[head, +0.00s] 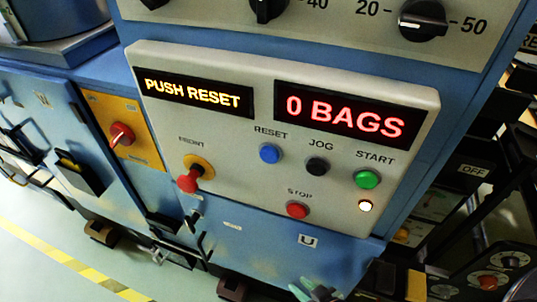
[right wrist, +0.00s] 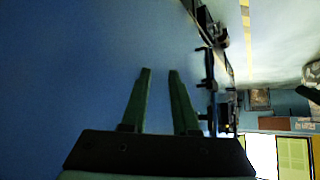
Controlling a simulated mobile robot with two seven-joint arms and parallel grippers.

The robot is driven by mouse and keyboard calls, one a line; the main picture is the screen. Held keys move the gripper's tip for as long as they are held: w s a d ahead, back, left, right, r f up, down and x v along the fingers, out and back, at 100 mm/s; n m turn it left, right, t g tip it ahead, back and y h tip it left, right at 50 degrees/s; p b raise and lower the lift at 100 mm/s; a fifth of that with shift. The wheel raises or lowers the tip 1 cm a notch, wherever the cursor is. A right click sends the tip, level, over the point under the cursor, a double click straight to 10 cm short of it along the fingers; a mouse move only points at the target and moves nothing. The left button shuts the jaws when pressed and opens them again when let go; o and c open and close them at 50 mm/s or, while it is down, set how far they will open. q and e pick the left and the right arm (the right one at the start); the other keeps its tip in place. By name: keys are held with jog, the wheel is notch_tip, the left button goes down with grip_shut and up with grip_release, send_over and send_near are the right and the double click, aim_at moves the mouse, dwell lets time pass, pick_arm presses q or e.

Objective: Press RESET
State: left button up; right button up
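The blue RESET button (head: 269,153) sits on the light grey control panel (head: 225,135), below the two displays. The left display (head: 193,94) reads "PUSH RESET" in yellow; the right display (head: 340,113) reads "0 BAGS" in red. My right gripper (head: 314,291) shows at the bottom edge of the head view, well below the RESET button and apart from it. In the right wrist view its two green fingers (right wrist: 160,72) stand apart with nothing between them, in front of a blue surface. My left gripper is not in view.
Near RESET are a black JOG button (head: 317,166), a green START button (head: 367,179), a red STOP button (head: 297,210) and a protruding red knob (head: 188,183). An orange plate with a red switch (head: 122,134) is at left. Black equipment crowds the right.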

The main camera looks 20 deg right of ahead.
grip_shut()
dwell(1.0)
